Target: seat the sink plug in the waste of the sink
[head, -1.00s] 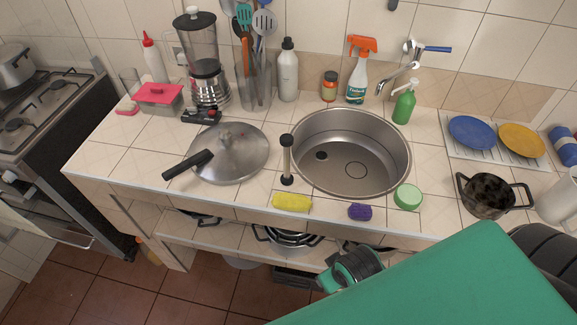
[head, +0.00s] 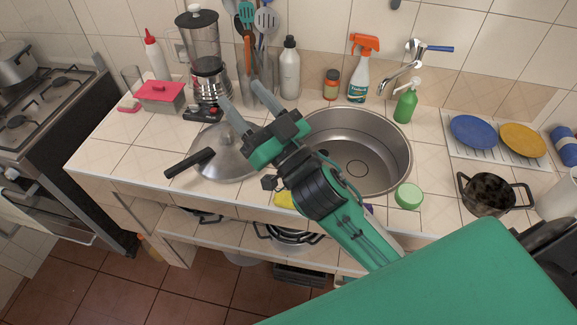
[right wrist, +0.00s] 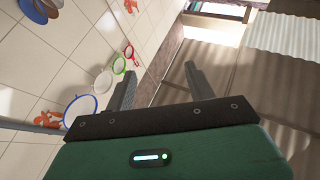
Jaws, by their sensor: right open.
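The round steel sink (head: 402,135) is set in the tiled counter. A thin ring (head: 357,169) shows on its floor, perhaps the waste, with a small dark round spot (head: 323,154) to its left, partly by my arm. I cannot tell for sure which thing is the plug. An upright, black-ended piece seen earlier at the sink's left rim is now hidden behind my right gripper (head: 241,95). That gripper is open and empty above the counter left of the sink, fingers pointing up and left. Its spread fingers also show in the right wrist view (right wrist: 160,77). My left gripper is out of view.
A pan lid (head: 222,160) lies left of the sink, partly behind my gripper. A blender (head: 207,65), white bottle (head: 289,68), spray bottle (head: 358,75) and green soap bottle (head: 405,103) stand behind. A yellow sponge (head: 283,199) and green tub (head: 409,196) lie in front.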

